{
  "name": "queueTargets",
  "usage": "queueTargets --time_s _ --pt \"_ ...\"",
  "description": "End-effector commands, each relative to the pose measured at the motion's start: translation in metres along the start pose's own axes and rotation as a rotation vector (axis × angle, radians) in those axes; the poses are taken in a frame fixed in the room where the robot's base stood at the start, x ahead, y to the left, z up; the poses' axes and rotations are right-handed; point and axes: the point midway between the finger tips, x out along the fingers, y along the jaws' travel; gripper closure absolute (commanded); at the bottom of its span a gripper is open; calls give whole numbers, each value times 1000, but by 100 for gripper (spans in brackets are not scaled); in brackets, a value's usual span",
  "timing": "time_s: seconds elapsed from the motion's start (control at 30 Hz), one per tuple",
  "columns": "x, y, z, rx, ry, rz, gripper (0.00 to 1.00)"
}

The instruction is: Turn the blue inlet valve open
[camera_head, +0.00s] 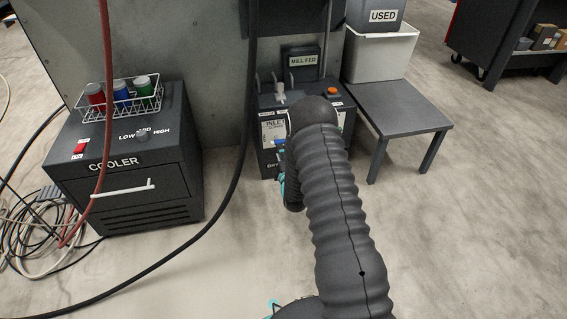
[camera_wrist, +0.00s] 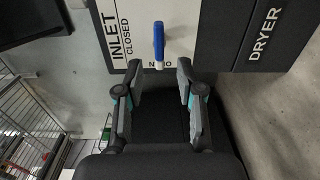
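The blue inlet valve handle (camera_wrist: 158,40) shows in the wrist view on a white plate (camera_wrist: 118,22) marked INLET and CLOSED. The handle lies parallel to the INLET lettering. In the head view a small blue bar (camera_head: 279,142) shows on the front of the dark dryer box (camera_head: 268,105). My gripper (camera_wrist: 160,73) is open and empty in the wrist view. Its fingertips are apart, on either side of the handle's line and just short of its white end, with no contact visible. In the head view my arm hides most of the gripper and part of the dryer front.
A dark cooler (camera_head: 125,165) with a wire basket (camera_head: 120,103) of coloured cans stands left. Red and black hoses hang across the left side.

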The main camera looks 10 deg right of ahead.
Motion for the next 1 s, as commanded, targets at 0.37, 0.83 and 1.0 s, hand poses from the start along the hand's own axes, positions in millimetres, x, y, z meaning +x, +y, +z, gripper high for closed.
queueTargets --time_s 0.37,0.83,1.0 --pt "-54 0 0 0 0 -1 62" --pt "-59 0 0 0 0 1 62" --pt "-59 0 0 7 0 1 62"
